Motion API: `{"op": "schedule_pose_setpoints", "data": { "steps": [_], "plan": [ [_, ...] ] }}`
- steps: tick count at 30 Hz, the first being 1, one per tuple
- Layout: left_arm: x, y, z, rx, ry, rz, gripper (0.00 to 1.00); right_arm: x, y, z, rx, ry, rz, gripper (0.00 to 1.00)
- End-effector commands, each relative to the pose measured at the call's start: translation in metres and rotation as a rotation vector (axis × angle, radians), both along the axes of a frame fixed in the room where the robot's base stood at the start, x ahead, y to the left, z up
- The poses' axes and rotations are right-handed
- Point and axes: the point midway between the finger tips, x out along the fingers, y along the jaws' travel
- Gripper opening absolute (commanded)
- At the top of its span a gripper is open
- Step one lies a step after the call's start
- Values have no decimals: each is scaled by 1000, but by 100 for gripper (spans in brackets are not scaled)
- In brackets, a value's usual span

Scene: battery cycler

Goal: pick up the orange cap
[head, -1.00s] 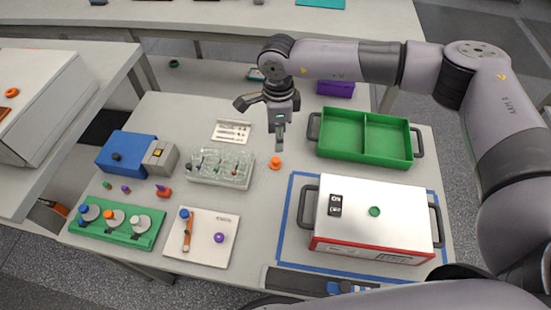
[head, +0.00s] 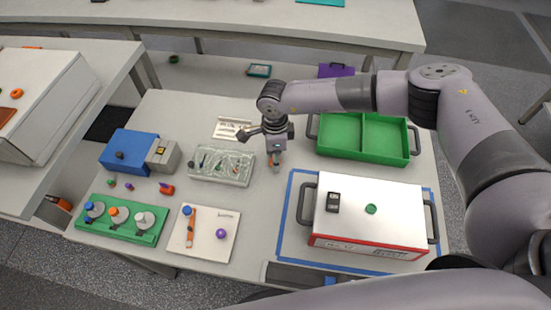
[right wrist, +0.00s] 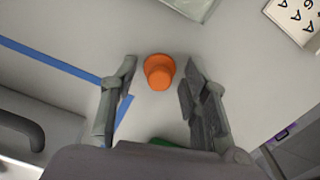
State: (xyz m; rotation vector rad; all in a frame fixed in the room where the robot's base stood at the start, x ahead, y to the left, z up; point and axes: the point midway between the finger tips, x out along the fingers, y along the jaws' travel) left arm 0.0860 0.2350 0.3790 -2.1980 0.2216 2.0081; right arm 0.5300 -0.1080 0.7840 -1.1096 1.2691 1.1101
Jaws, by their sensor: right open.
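The orange cap (right wrist: 159,71) stands on the light table top. In the right wrist view it sits between the fingertips of my right gripper (right wrist: 160,75), with a gap on both sides. The fingers are open and hold nothing. In the head view my right gripper (head: 274,158) points down low over the table, right of the clear tube rack, and mostly hides the cap. My left gripper is not in view.
The clear rack (head: 202,178) stands close on the left. The green divided tray (head: 340,150) and the white-topped box (head: 395,220) on the blue-taped area are to the right. A white board (head: 218,248) lies at the front.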

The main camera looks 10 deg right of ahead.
Motion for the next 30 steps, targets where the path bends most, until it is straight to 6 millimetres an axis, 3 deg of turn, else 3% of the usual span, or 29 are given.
{"op": "schedule_pose_setpoints", "data": {
  "steps": [16,25,30],
  "plan": [
    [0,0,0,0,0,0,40,0,0,0,0,1,-1,8],
    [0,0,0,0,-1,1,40,0,0,1,-1,1,-1,7],
    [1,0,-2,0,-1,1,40,1,-1,11,0,-1,-2,7]
  ]
}}
